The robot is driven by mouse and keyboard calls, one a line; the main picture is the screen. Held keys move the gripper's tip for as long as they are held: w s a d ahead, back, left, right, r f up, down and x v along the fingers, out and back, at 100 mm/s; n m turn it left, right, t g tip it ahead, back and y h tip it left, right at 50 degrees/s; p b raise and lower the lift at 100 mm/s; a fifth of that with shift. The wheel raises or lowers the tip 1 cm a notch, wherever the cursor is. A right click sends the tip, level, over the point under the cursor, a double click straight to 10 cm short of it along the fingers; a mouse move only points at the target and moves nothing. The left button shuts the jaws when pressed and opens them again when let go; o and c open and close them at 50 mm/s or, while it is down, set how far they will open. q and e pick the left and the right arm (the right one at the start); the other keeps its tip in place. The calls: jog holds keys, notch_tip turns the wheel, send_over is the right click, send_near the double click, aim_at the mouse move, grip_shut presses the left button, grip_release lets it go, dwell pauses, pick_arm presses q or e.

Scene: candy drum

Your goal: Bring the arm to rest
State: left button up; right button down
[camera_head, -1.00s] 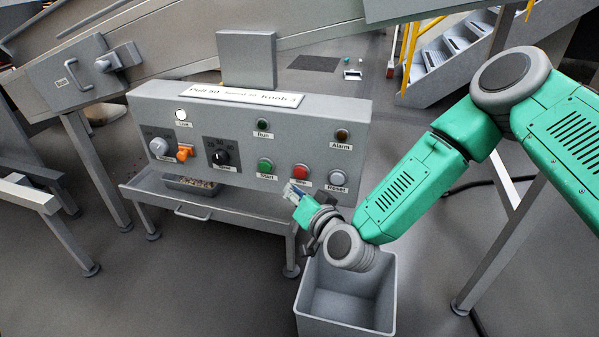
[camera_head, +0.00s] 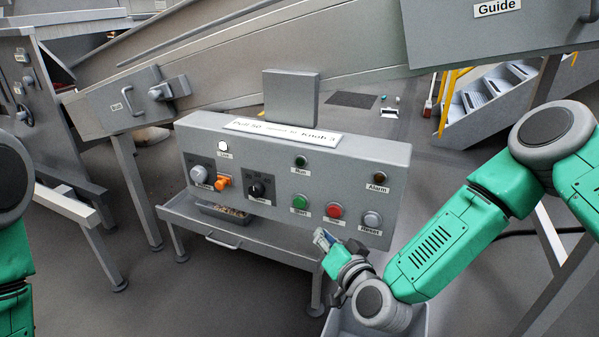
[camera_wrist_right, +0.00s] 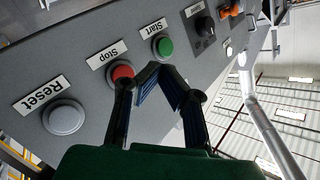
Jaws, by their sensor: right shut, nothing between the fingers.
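My right arm (camera_head: 440,250) is green and grey and comes in from the right in the head view. Its gripper (camera_head: 322,238) is in front of the lower edge of the grey control panel (camera_head: 360,158), below the red Stop button (camera_head: 334,210). In the right wrist view the gripper (camera_wrist_right: 165,72) has its fingertips together, with nothing between them. There the tips overlap the view of the panel near the Stop button (camera_wrist_right: 121,74) and the green Start button (camera_wrist_right: 163,46); I cannot tell whether they touch it. Part of my left arm (camera_head: 14,250) shows at the left edge; its gripper is out of view.
A drawer-like tray (camera_head: 215,234) with a small container of bits (camera_head: 226,212) sits under the panel. A grey bin (camera_head: 340,325) stands below my right gripper, partly hidden. An orange knob (camera_head: 222,182) and the Reset button (camera_head: 372,219) are on the panel. Stairs (camera_head: 490,100) stand behind.

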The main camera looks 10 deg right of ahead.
jog(key=s+f+n+g+y+p, duration=0.1)
jog(key=s+f+n+g+p, duration=0.1)
jog(key=s+f+g, duration=0.55)
jog(key=s+f+n+g+p, duration=0.2)
jog(key=s+f+n, duration=0.15)
jog(key=s, duration=0.75)
jog(key=s+d+g+h+p, duration=0.2)
jog(key=s+d+g+h, duration=0.2)
jog(key=s+d, duration=0.8)
jog(key=s+f+g, duration=0.1)
jog(key=s+g, duration=0.1)
jog(key=s, duration=0.2)
jog(key=shift+d, duration=0.3)
